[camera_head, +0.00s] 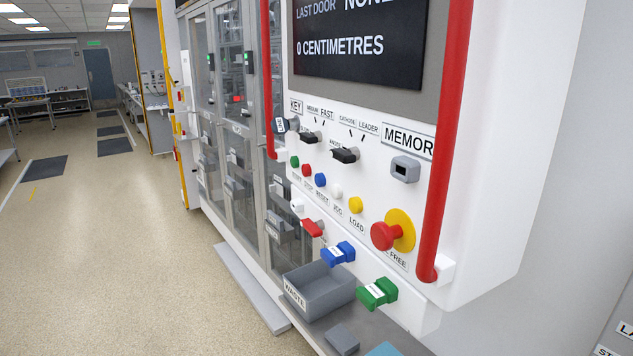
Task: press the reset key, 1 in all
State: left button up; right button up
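The reset key is the small round blue button (320,179) on the white control panel, above a small label that reads RESET. It is the middle one of a slanting row. A red button (306,170) sits to its left and a white button (337,192) to its right. Nothing covers the blue button. I cannot tell from here whether it is pressed in. Neither of my grippers shows in the head view.
Red vertical rails (449,150) stand out on both sides of the panel. A red mushroom button (385,236) on a yellow disc is at lower right. Coloured plugs and a grey WASTE bin (330,301) jut out below. Open floor (110,250) lies left.

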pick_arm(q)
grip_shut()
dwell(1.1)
